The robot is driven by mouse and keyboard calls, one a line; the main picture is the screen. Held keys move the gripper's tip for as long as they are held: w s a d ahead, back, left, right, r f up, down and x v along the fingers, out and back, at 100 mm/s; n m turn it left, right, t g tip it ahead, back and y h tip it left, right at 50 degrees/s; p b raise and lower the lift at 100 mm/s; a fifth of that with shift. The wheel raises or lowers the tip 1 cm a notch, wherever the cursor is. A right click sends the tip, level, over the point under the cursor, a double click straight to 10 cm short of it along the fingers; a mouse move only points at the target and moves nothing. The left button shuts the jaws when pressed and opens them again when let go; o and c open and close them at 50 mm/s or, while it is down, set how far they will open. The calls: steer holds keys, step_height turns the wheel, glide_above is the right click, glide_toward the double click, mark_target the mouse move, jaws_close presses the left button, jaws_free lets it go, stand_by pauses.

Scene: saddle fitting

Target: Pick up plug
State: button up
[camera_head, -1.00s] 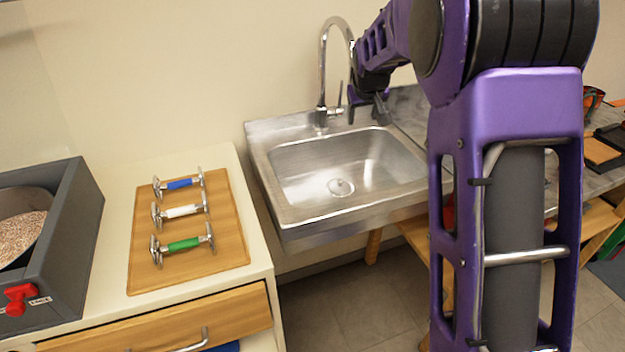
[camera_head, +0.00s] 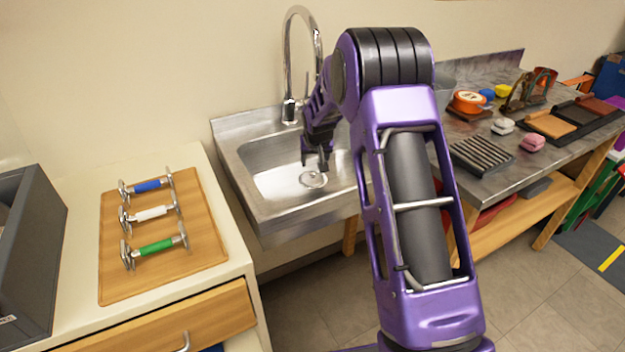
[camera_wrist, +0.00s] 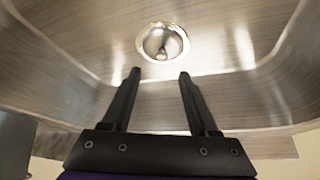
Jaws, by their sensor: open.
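A round shiny metal piece with a small knob at its centre, which looks like the plug (camera_wrist: 162,48), sits at the drain in the floor of the steel sink (camera_wrist: 75,60). It also shows in the head view (camera_head: 313,180), small and partly behind my gripper. I cannot tell plug from drain ring clearly. My gripper (camera_wrist: 158,74) is open and empty, its two dark fingers pointing toward the plug. In the head view my gripper (camera_head: 315,166) hangs over the sink basin, apart from the plug.
The sink walls (camera_head: 250,185) surround the gripper, and a tall faucet (camera_head: 290,60) stands behind. A wooden board (camera_head: 205,245) with several coloured-handled tools lies on the left counter. A grey workbench (camera_head: 490,175) with blocks and trays stands at right.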

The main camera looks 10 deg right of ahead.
mark_target(313, 172)
steer(key=x, duration=0.4)
steer(key=shift+s+a+f+b, duration=0.2)
steer(key=shift+f+b, duration=0.15)
steer(key=shift+f, duration=0.15)
steer(key=shift+w+d+f, duration=0.1)
steer(key=shift+w+f, duration=0.25)
steer(key=shift+f, duration=0.1)
jaws_close()
